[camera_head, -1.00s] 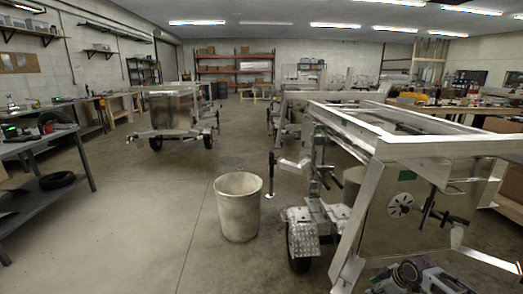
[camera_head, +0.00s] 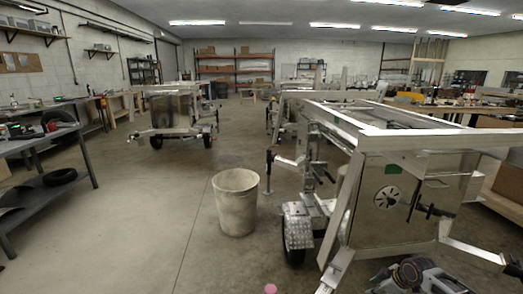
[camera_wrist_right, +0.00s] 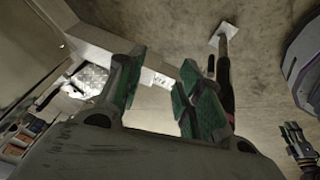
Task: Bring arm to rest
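My right gripper (camera_wrist_right: 163,68) shows in the right wrist view with its two green-padded fingers apart. Nothing is between them; the concrete floor and a pale metal bar lie beyond. In the head view, a dark and grey rounded part at the lower right edge looks like part of my right arm, but its fingers cannot be made out.
An aluminium trailer (camera_head: 410,200) stands close on the right, with its wheel (camera_head: 293,242) on the floor. A grey bin (camera_head: 236,203) stands left of it. A second trailer (camera_head: 172,112) is farther back. A workbench (camera_head: 50,140) runs along the left. Open floor lies between bench and bin.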

